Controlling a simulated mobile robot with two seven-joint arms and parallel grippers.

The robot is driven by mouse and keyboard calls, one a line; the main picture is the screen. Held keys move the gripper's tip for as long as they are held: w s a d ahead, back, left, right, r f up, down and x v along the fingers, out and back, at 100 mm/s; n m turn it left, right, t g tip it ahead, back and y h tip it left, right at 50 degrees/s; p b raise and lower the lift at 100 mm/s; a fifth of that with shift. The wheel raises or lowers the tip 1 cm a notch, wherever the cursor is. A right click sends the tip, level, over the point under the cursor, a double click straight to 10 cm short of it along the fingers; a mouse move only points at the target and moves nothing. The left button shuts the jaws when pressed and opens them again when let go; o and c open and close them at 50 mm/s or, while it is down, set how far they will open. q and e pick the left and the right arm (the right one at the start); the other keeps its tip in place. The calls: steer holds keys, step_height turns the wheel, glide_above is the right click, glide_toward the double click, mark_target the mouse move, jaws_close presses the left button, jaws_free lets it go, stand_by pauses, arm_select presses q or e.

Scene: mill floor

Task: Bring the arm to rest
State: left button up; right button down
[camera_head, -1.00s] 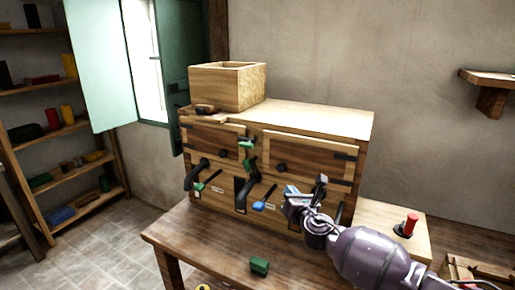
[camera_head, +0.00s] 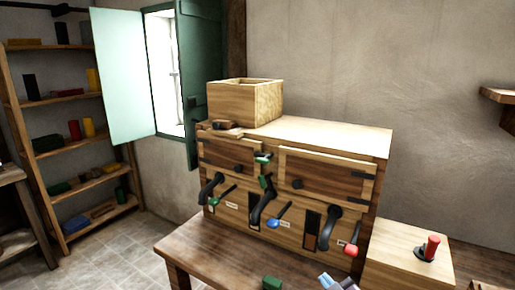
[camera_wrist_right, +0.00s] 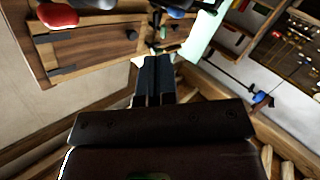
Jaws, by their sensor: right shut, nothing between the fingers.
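My right gripper (camera_head: 336,282) shows only as pale blue-grey fingertips at the bottom edge of the head view, in front of the wooden machine (camera_head: 335,136). In the right wrist view its dark fingers (camera_wrist_right: 153,80) are together with nothing between them. The rest of the right arm is out of the head view. The machine has black crank handles, with a blue knob (camera_head: 272,224) and a red knob (camera_head: 350,250) low on its front. The red knob also shows in the wrist view (camera_wrist_right: 57,15). My left gripper is not in view.
The machine stands on a wooden table (camera_head: 205,250), with a green block (camera_head: 272,283) near its front. A box with a red button (camera_head: 431,247) is at the right. An open hopper (camera_head: 270,105) tops the machine. Shelves (camera_head: 70,145) and an open shutter are at the left.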

steer(key=s+d+f+m+g+h, duration=0.2)
steer(key=s+d+f, duration=0.3)
steer(key=s+f, duration=0.3)
steer(key=s+d+f+m+g+h+b, duration=0.1)
steer(key=s+d+f+m+g+h, duration=0.1)
steer(key=s+d+f+m, duration=0.3)
steer(key=s+f, duration=0.4)
steer(key=s, duration=0.7)
steer(key=shift+s+d+f+h, duration=0.2)
steer(key=shift+d+h, duration=0.15)
steer(key=shift+h, duration=0.05)
